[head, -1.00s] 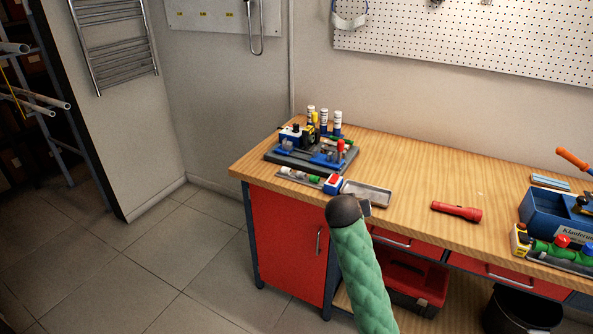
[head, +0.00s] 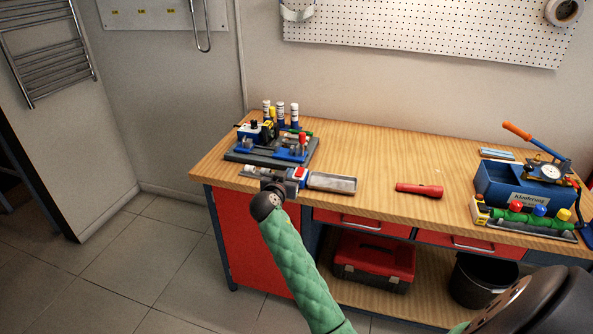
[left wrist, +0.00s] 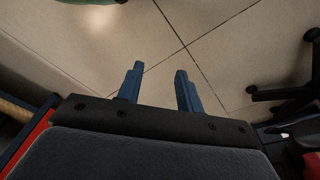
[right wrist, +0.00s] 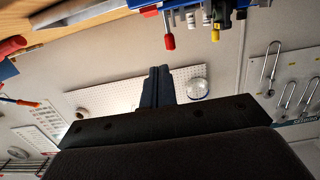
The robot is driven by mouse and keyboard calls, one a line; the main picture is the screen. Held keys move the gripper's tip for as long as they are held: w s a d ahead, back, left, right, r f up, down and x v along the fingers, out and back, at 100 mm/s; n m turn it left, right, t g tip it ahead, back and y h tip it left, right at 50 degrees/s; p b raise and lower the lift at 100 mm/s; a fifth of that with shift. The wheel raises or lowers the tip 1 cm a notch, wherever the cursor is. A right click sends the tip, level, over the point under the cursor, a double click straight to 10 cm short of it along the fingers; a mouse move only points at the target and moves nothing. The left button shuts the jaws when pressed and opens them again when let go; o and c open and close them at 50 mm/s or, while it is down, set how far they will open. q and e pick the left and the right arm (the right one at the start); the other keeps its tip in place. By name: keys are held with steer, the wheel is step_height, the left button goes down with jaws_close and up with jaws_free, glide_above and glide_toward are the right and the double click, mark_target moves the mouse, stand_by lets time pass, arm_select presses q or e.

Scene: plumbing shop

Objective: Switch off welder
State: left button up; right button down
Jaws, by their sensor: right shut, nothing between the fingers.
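I cannot tell for sure which thing is the welder. A blue, black and yellow device (head: 262,132) on a dark base stands at the bench's back left corner. A red-capped part (head: 302,139) rises at its right side; a red knob also shows in the right wrist view (right wrist: 169,41), beside a yellow one (right wrist: 215,34). A small red, white and blue block (head: 297,175) lies in front of it. My right gripper (head: 292,187) is at the bench's front edge, near that block, shut and empty; its fingers show in the right wrist view (right wrist: 158,72). My left gripper (left wrist: 156,82) is open and empty over floor.
A metal tray (head: 332,183) and a red flashlight (head: 419,190) lie on the wooden bench (head: 385,160). A blue tank with a gauge (head: 515,186) and a colored-knob manifold (head: 525,219) stand to the right. A red toolbox (head: 373,262) and black bucket (head: 480,281) are below.

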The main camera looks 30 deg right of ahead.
mark_target(298, 174)
steer(key=shift+d, duration=0.15)
